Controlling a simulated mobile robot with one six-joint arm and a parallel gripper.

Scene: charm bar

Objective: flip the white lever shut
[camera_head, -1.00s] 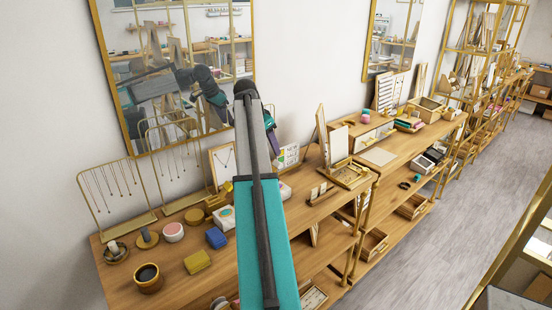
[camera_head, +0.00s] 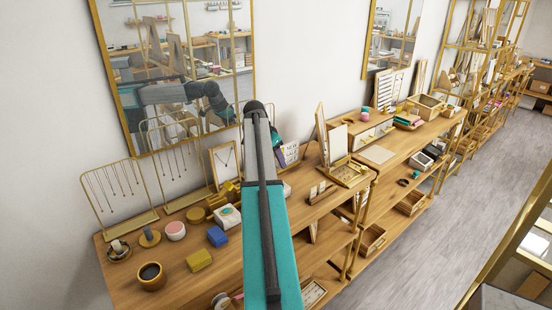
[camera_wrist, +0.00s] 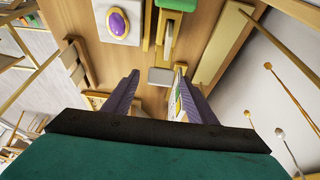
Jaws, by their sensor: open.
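In the wrist view, a gold fixture (camera_wrist: 166,38) stands on the wooden tabletop ahead of my gripper (camera_wrist: 154,75). A pale flat tab (camera_wrist: 160,76) shows at its near end, between my fingertips in the picture; contact cannot be told. I cannot tell for sure which pale part is the white lever. My gripper is open, its two purple fingers apart with nothing held. In the head view, a small gold fixture (camera_head: 226,188) stands behind a white box; my arm hides part of that area.
A white box with a purple oval (camera_wrist: 117,22) is left of the fixture, and a long gold bar (camera_wrist: 222,42) right of it.

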